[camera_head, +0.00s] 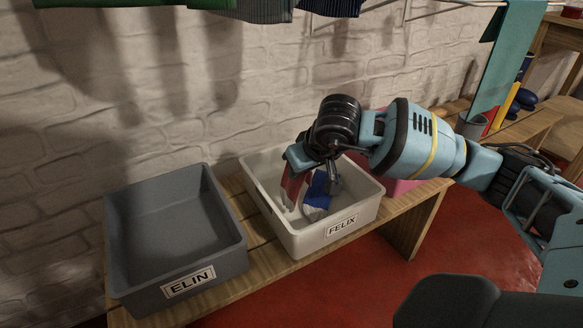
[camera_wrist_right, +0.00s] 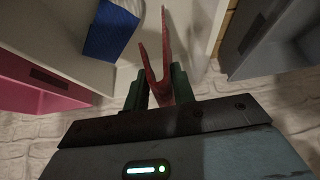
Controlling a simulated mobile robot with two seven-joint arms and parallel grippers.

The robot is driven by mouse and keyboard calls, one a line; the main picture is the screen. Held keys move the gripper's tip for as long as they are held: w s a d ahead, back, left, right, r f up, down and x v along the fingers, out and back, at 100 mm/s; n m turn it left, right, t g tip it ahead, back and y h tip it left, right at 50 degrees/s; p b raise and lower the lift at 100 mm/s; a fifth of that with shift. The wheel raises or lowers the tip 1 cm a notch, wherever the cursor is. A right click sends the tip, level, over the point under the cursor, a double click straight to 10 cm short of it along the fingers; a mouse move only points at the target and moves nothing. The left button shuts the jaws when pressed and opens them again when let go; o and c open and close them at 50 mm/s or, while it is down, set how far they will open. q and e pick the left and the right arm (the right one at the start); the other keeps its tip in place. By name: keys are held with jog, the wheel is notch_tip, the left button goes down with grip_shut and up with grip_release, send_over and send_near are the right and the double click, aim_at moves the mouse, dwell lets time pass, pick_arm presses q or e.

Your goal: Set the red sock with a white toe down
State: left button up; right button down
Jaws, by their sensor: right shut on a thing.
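The red sock (camera_head: 294,186) hangs from my right gripper (camera_head: 312,163), over the white bin labelled FELIX (camera_head: 290,238). The gripper is shut on the sock. In the right wrist view the red sock (camera_wrist_right: 154,62) shows between the fingers (camera_wrist_right: 160,88) as two folded strips, over the pale inside of the bin. I cannot clearly make out its white toe. Whether the sock touches the bin floor I cannot tell. A blue and white cloth item (camera_head: 317,188) lies in the same bin; its blue part shows in the right wrist view (camera_wrist_right: 112,30). My left gripper is out of view.
An empty grey bin labelled ELIN (camera_head: 178,268) stands left of the white bin on a wooden bench (camera_head: 259,258). A pink bin (camera_head: 399,188) is partly hidden behind my right arm. A white brick wall (camera_head: 200,120) is behind. Clothes hang (camera_head: 265,10) above.

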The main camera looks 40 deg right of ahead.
jog(key=w+g, duration=0.2)
jog(key=w+f, duration=0.1)
jog(key=shift+w+d+g+y, duration=0.3)
jog(key=shift+d+g, duration=0.1)
dwell(0.4)
jog(key=shift+f, duration=0.15)
jog(key=c, duration=1.3)
grip_release()
jog(key=shift+o, duration=0.7)
